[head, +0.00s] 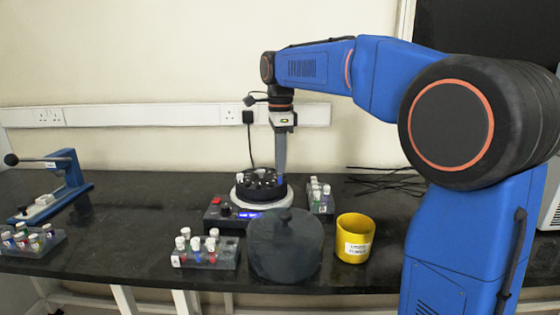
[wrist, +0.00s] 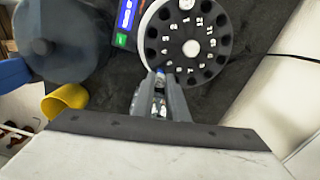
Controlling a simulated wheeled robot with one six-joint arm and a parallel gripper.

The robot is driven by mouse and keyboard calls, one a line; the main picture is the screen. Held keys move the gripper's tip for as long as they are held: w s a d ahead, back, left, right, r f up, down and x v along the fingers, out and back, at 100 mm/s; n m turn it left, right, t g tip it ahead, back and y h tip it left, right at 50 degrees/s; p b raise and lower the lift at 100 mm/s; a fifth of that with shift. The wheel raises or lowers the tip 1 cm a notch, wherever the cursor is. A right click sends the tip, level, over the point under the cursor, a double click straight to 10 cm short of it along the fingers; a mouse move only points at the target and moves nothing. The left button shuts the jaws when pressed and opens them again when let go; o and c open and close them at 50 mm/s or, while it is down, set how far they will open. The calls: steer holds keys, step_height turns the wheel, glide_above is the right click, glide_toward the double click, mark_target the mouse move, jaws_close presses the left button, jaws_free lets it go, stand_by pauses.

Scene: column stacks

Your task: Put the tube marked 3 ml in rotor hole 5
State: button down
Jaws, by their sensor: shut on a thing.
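The black rotor (head: 262,186) sits on the round white-rimmed centrifuge (head: 238,198). In the wrist view the rotor (wrist: 190,42) shows a ring of dark holes with white numbers around a white hub. My gripper (head: 280,168) points down at the rotor's right-hand part in the head view. In the wrist view my gripper (wrist: 160,78) is at the rotor's near edge, shut on a small tube (wrist: 160,98). The fingers hide most of the tube, and its marking cannot be read. I cannot tell whether its lower end is in a hole.
A dark round lid (head: 285,246) and a yellow cup (head: 355,238) stand in front. Racks of capped tubes stand front centre (head: 208,260), right of the centrifuge (head: 321,206) and far left (head: 40,250). A blue lever press (head: 60,185) stands at left.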

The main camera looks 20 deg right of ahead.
steer(key=shift+f, duration=1.35)
steer(key=c, duration=1.4)
jaws_free()
steer(key=shift+o, duration=0.2)
steer(key=shift+r, duration=0.1)
steer(key=shift+r, duration=2.9)
steer(key=shift+s, duration=0.1)
